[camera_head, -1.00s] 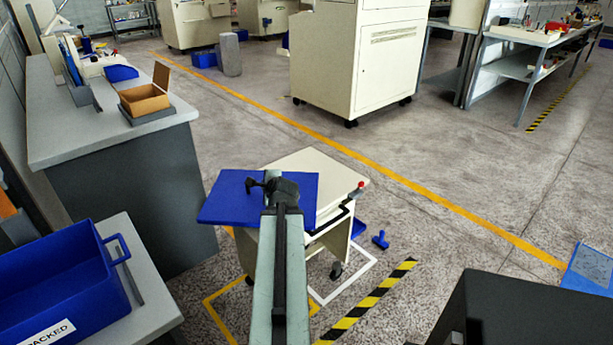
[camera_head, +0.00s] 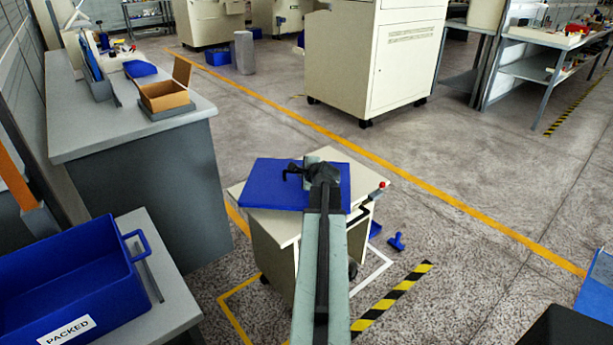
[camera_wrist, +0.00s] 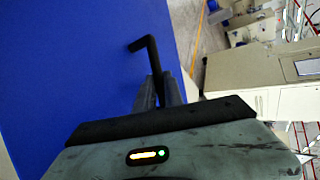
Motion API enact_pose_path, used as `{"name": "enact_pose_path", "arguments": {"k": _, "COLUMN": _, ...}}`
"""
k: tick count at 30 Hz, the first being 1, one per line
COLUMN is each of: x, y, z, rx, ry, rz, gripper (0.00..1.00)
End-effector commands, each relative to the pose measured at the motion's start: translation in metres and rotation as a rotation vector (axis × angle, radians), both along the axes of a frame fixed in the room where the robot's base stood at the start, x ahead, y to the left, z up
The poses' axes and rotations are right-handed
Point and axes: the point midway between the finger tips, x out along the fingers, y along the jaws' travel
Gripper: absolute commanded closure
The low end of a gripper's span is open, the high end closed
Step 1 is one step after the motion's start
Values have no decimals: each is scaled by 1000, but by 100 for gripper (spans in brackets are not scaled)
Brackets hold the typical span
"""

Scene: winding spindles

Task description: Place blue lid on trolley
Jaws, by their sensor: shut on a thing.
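The blue lid (camera_head: 268,186) is a flat blue panel with a black handle. In the head view it lies over the cream top of the trolley (camera_head: 287,229), turned a little against it; I cannot tell whether it touches. My gripper (camera_head: 300,172) is above the lid's right part, shut on the lid's black handle. In the wrist view the lid (camera_wrist: 70,70) fills the left side and the bent handle (camera_wrist: 150,55) stands between the jaws of my gripper (camera_wrist: 160,88). My arm hides part of the trolley.
A blue crate marked PACKED (camera_head: 65,280) is on a bench at lower left. A grey counter (camera_head: 130,130) holds an open cardboard box (camera_head: 165,95). A small blue object (camera_head: 397,241) lies on the floor right of the trolley. A cream cabinet (camera_head: 375,70) stands behind.

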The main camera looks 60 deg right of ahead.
Motion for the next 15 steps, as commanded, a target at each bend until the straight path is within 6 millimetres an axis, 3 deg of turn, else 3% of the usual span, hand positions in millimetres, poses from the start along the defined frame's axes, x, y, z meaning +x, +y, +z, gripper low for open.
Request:
{"name": "enact_pose_path", "arguments": {"k": 1, "x": 2, "y": -19, "z": -2, "rx": 0, "ry": -1, "rz": -3, "gripper": 100}}
{"name": "enact_pose_path", "arguments": {"k": 5, "x": 2, "y": -41, "z": -4, "rx": 0, "ry": -1, "rz": -2, "gripper": 100}}
{"name": "enact_pose_path", "arguments": {"k": 11, "x": 3, "y": -46, "z": -5, "rx": 0, "ry": 0, "rz": 2, "gripper": 100}}
{"name": "enact_pose_path", "arguments": {"k": 15, "x": 0, "y": -47, "z": -23, "rx": -1, "ry": -1, "rz": 0, "gripper": 100}}
